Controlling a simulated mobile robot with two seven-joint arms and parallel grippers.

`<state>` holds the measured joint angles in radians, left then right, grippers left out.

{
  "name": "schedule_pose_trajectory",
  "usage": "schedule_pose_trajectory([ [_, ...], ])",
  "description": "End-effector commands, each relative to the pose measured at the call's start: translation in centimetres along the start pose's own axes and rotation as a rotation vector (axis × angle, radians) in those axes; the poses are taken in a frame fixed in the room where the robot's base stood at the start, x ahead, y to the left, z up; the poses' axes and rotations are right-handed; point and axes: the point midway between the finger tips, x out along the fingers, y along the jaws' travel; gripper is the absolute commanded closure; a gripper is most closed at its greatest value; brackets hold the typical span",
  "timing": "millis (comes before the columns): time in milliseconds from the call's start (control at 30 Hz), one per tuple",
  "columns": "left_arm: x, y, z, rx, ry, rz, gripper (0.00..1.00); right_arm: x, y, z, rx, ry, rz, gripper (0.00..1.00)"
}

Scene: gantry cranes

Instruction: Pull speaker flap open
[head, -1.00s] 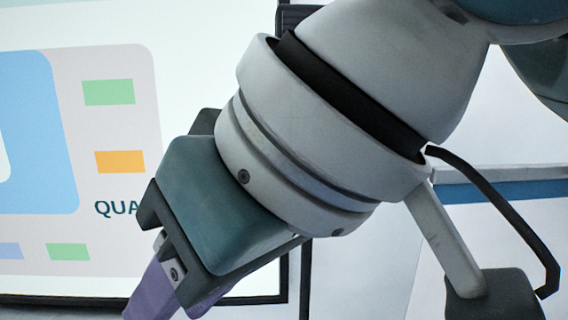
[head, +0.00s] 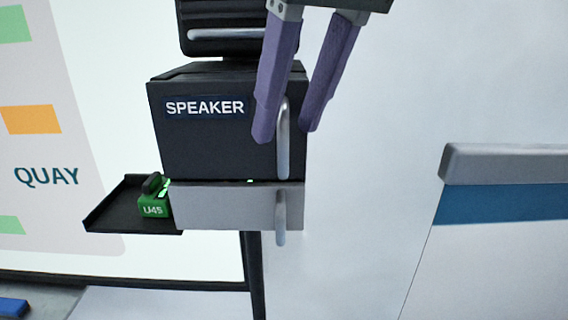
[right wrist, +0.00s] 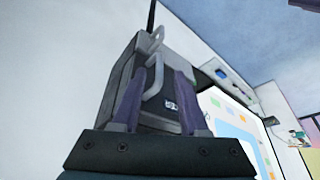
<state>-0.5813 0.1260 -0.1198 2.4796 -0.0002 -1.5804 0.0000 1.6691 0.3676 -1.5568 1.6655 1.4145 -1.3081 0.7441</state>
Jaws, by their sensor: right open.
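The speaker flap (head: 205,140) is the dark front of a box with a "SPEAKER" label, and it looks shut. A pale vertical bar handle (head: 284,150) stands at its right edge. My right gripper (head: 287,134) comes down from above with its purple fingers open, one on each side of the handle in the picture. In the right wrist view, the handle (right wrist: 153,77) also shows between the open fingers (right wrist: 157,85). Whether a finger touches it, I cannot tell. My left gripper is not in view.
A grey panel (head: 225,206) with its own handle (head: 281,225) sits just below. A black tray (head: 108,212) with a green "U45" block (head: 153,207) sticks out at left. Another dark box (head: 215,40) is above.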

Motion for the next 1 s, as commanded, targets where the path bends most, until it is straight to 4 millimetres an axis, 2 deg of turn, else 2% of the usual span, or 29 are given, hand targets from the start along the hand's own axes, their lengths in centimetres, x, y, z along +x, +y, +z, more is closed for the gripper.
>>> schedule_pose_trajectory([
  [33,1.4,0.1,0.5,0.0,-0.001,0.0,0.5,1.5,0.0,0.3,-0.001,0.0,0.001,0.56],
  [200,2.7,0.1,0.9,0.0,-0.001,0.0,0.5,3.2,-0.1,0.1,-0.001,0.0,0.0,0.56],
  [600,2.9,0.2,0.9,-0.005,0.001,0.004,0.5,3.6,0.0,0.0,-0.001,0.0,0.0,0.58],
  [1000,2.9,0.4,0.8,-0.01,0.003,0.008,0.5,3.6,0.0,0.0,-0.001,0.0,-0.001,1.0],
])
